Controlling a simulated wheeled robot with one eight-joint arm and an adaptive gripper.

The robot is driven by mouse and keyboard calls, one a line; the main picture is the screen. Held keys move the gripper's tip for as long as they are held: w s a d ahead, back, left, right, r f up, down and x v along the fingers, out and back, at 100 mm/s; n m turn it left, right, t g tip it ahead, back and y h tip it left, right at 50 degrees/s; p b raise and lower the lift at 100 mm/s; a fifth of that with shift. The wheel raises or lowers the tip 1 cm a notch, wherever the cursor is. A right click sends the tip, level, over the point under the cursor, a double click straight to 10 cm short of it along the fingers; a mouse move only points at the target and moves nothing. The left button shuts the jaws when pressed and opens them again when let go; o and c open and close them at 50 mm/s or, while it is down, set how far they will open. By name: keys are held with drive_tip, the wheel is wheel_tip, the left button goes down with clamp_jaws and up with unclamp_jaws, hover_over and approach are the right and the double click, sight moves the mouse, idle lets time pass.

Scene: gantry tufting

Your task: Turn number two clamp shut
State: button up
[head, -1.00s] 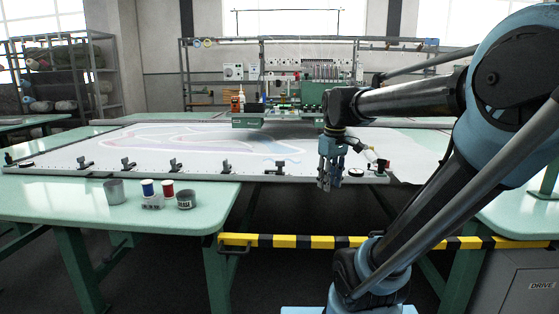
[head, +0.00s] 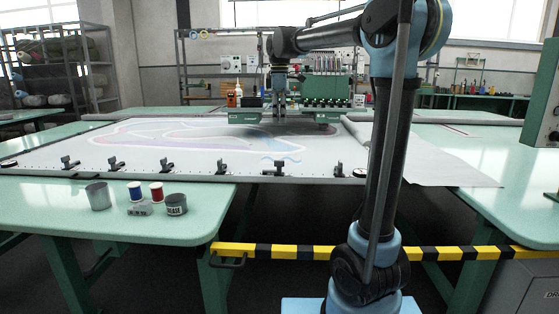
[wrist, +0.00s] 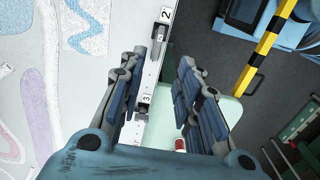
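The number two clamp (head: 280,167) is a dark clamp on the front rail of the grey frame (head: 130,177), with a wide T-shaped outline unlike its neighbours. In the wrist view the clamp (wrist: 158,32) shows beside a label "2", its dark lever lying roughly along the rail. My gripper (head: 279,98) hangs pointing down, raised above the frame and clear of the clamps. In the wrist view my gripper (wrist: 162,58) has its blue-padded fingers well apart with nothing between them. The rail and the number three clamp (wrist: 142,108) show below, between the fingers.
Other clamps line the rail, including one to the right (head: 338,170). A grey cup (head: 97,196), two thread spools and a dark tin (head: 176,205) stand on the green table (head: 50,205). A yellow-black bar (head: 300,252) crosses in front. The tufting machine (head: 300,117) stands behind.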

wheel_tip(320, 180, down, 17)
drive_tip(key=shift+f, duration=0.15)
idle(0.5)
clamp_jaws()
